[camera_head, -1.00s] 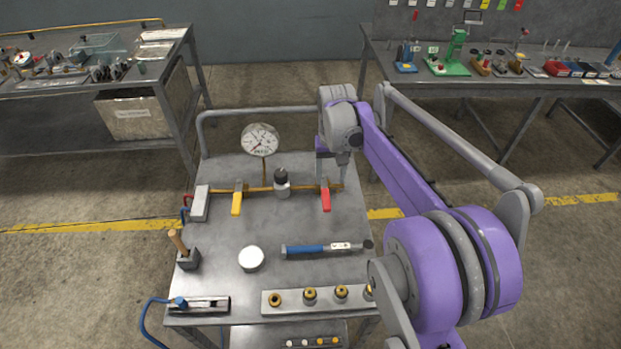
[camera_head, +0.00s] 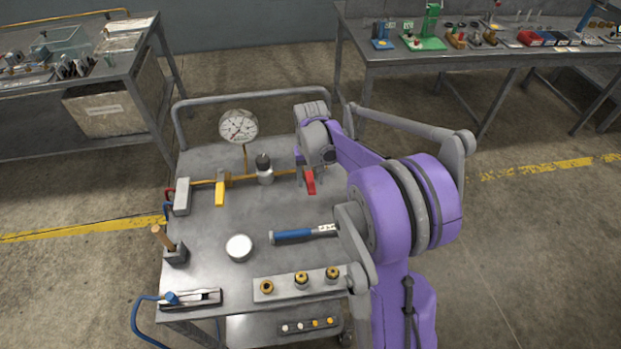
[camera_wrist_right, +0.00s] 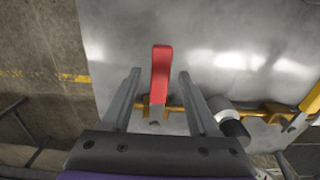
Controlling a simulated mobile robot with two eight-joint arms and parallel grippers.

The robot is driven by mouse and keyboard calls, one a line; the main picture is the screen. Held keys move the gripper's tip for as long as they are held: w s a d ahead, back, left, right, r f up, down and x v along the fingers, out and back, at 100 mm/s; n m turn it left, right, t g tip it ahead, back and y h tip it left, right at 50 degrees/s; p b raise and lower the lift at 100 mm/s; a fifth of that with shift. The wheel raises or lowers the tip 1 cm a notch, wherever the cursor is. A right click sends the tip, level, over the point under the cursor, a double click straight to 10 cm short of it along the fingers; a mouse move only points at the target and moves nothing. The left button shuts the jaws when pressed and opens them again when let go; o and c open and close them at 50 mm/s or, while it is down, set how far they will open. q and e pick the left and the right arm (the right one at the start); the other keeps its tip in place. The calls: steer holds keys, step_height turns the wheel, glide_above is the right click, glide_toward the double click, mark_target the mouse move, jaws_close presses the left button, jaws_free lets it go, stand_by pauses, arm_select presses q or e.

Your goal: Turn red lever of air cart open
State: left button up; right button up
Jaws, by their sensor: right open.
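The air cart (camera_head: 200,250) is a grey metal cart with a brass pipe along its far part. The red lever (camera_head: 310,181) sits at the right end of the pipe and points toward the near side, across the pipe. In the right wrist view the red lever (camera_wrist_right: 160,73) stands between the two fingers of my right gripper (camera_wrist_right: 157,85), with a gap on both sides. The gripper is open. In the head view my right gripper (camera_head: 312,172) is over the lever, its fingers partly hidden by my arm. My left gripper is not in view.
On the pipe are a yellow lever (camera_head: 220,192), a grey-and-black fitting (camera_head: 264,170) and a pressure gauge (camera_head: 238,126). A blue-handled tool (camera_head: 292,236), a white round lid (camera_head: 239,248) and a fitting block (camera_head: 262,290) lie nearer. Benches stand behind left and right.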

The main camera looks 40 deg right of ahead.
steer(key=shift+f, duration=0.1)
jaws_close()
stand_by(1.4)
